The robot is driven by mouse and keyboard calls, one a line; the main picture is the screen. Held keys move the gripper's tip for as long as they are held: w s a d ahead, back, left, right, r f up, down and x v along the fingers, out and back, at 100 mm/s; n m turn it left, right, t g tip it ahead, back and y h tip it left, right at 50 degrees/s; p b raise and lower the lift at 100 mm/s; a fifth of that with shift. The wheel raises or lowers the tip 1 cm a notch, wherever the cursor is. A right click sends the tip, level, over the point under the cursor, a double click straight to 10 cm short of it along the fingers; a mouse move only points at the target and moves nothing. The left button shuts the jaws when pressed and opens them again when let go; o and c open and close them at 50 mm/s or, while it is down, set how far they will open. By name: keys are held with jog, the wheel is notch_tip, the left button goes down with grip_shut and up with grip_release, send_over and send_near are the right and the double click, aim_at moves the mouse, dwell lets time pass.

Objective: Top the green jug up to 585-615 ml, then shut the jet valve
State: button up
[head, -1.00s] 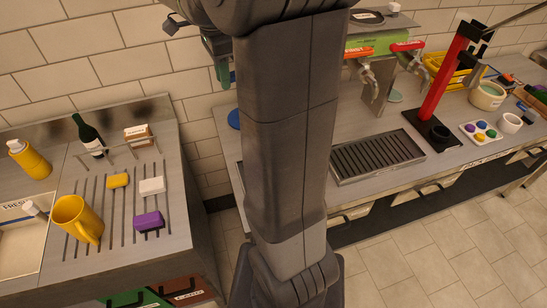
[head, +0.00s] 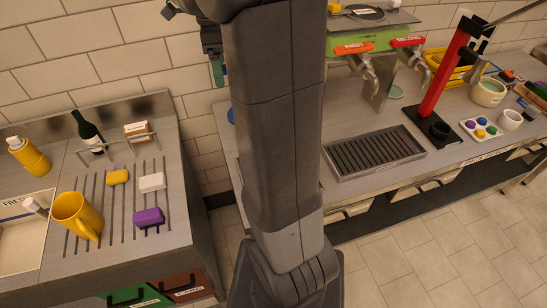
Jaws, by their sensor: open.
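No whole green jug shows. A small green piece (head: 218,70) shows at my arm's left edge, in front of the tiled wall; I cannot tell whether it is the jug. What seems to be my gripper (head: 212,46) is just above it, small, dark and partly hidden by my arm. Its fingertips are not clear. At the upper right, a green panel (head: 372,43) carries a tap with an orange handle (head: 353,48) and a tap with a red handle (head: 407,41). Their labels are too small to read, so I cannot tell which is the jet valve. No liquid level is visible.
A slatted drip tray (head: 330,160) lies below the taps. A red lever stand (head: 440,80), palette (head: 481,130) and white cup (head: 509,119) stand to its right.

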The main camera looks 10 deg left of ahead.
jog(key=shift+r, duration=3.5)
jog(key=shift+r, duration=0.15)
notch_tip(320, 180, up, 12)
jog(key=shift+b, duration=0.3)
jog(key=shift+f, duration=0.2)
notch_tip(320, 180, down, 14)
jog(key=shift+r+p, duration=0.1)
jog(key=shift+p, duration=0.2)
